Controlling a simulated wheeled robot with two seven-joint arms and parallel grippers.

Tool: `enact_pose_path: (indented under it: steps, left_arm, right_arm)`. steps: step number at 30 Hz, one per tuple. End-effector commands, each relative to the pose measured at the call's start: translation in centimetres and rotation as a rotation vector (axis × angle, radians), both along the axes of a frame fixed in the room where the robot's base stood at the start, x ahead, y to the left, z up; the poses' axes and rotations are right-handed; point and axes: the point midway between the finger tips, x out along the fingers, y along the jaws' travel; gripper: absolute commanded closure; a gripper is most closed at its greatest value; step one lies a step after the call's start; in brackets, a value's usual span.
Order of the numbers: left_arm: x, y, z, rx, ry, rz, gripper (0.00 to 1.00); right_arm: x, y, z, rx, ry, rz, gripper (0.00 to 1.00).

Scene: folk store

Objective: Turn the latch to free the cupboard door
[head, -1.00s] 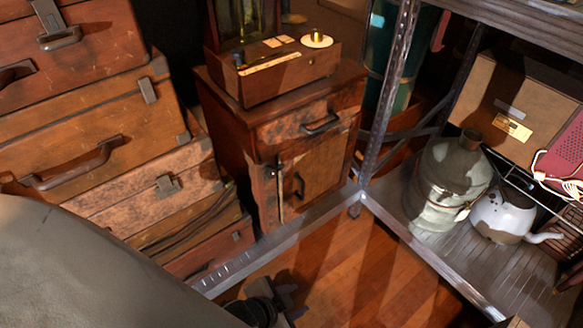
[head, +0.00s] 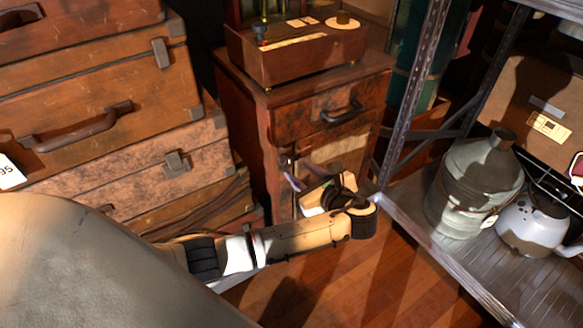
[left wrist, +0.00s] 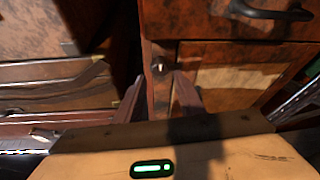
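The wooden cupboard (head: 250,140) stands in the middle of the head view, with a drawer (head: 315,118) above its door (head: 345,148). The small dark latch (head: 287,164) is at the door's left edge; in the left wrist view, its round metal top (left wrist: 160,66) shows on the frame beside the door panel (left wrist: 235,78). My left gripper (head: 299,178) is in front of the door, its fingers pointing at the latch area. In the left wrist view, the two fingers (left wrist: 157,88) are apart with the latch between and beyond them; contact is not visible. My right gripper is out of view.
Stacked brown suitcases (head: 120,100) stand close on the left. A metal shelf (head: 400,210) with a grey jug (head: 472,185) and a white kettle (head: 530,225) is on the right. A wooden box (head: 295,55) sits on the cupboard. Wooden floor (head: 320,280) shows in front.

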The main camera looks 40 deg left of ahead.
Motion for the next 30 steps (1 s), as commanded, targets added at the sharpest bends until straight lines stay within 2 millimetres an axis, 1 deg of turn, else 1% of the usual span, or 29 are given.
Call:
enact_pose_path:
  steps: [1,3,9,14,21,22,27,30]
  left_arm:
    - [0.4,0.9,-0.6,0.001,-0.001,0.003,0.65]
    - [1.0,2.0,-1.1,0.002,0.0,0.001,0.65]
    - [2.2,4.2,-2.1,0.0,0.0,0.001,0.65]
    - [2.6,4.9,-2.3,-0.004,-0.001,-0.001,0.65]
    - [2.6,4.9,-2.4,-0.004,0.0,-0.001,0.65]
    - [2.6,4.9,-2.4,-0.004,0.0,-0.001,0.67]
    - [2.6,4.9,-2.4,-0.004,0.0,-0.001,0.95]
    - [2.6,4.9,-2.4,-0.005,-0.002,-0.001,0.95]
  right_arm:
    - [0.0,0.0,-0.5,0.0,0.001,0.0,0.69]
    - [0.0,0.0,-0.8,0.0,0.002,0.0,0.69]
    - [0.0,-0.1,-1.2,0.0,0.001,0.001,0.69]
    - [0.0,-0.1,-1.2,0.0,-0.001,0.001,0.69]
    - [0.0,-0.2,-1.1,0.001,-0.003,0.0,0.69]
    - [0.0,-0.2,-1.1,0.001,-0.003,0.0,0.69]
    - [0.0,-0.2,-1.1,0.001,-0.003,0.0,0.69]
    - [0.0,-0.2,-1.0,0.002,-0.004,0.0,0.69]
